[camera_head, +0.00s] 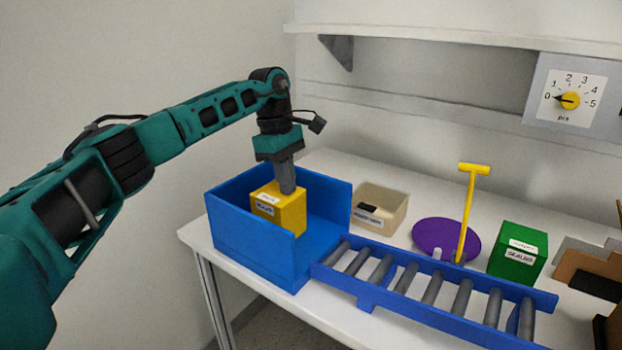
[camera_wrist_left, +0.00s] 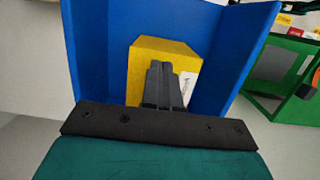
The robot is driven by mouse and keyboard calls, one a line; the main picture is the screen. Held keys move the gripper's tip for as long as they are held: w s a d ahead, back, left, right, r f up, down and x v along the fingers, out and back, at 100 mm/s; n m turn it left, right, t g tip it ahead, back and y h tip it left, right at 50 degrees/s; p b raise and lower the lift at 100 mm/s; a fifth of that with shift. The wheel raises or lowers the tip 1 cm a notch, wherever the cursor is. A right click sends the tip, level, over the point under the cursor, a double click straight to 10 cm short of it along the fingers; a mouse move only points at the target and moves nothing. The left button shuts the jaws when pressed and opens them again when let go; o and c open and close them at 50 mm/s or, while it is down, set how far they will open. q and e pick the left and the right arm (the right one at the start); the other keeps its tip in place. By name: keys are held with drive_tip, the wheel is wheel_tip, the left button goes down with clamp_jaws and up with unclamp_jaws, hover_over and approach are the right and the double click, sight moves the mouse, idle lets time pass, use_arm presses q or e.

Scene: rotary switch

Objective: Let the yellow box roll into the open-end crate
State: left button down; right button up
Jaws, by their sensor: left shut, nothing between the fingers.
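The yellow box (camera_head: 280,209) stands inside the blue open-end crate (camera_head: 240,231), towards its left end. White labels show on the box's top and front. My left gripper (camera_head: 288,190) points down at the box's top, with its fingers together and nothing between them; I cannot tell if the tips touch it. In the left wrist view, the shut left gripper (camera_wrist_left: 163,75) overlaps the yellow box (camera_wrist_left: 150,52), and the blue crate walls (camera_wrist_left: 235,55) stand around it. The blue roller track (camera_head: 432,292) meets the crate's open right end, and its rollers are bare. My right gripper is out of view.
Behind the track are a beige bin (camera_head: 379,203) with a dark item, a purple disc (camera_head: 430,238), a yellow T-handled stick (camera_head: 467,205) and a green box (camera_head: 517,254). A dial (camera_head: 570,100) on the wall points at 0. A shelf (camera_head: 440,38) runs above.

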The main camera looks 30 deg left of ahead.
use_arm(q)
drive_tip(key=a, duration=0.1)
drive_tip(key=a+p, duration=0.1)
drive_tip(key=a, duration=0.3)
drive_tip(key=shift+w+a+f+p, duration=0.2)
drive_tip(key=shift+w+f+p, duration=0.1)
drive_tip(key=shift+p, duration=0.1)
drive_tip(key=shift+a+f, duration=0.1)
drive_tip(key=shift+a, duration=0.35)
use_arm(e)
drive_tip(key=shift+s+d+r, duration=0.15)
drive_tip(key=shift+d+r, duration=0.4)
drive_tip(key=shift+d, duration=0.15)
use_arm(q)
drive_tip(key=shift+w+r+p, duration=0.1)
drive_tip(key=shift+r+p, duration=0.75)
drive_tip(key=shift+p, duration=0.1)
wheel_tip(320, 180, up, 12)
drive_tip(key=p, duration=0.1)
hover_over(269, 186)
drive_tip(key=a, duration=0.3)
drive_tip(key=shift+w+a, duration=0.15)
drive_tip(key=shift+w, duration=0.1)
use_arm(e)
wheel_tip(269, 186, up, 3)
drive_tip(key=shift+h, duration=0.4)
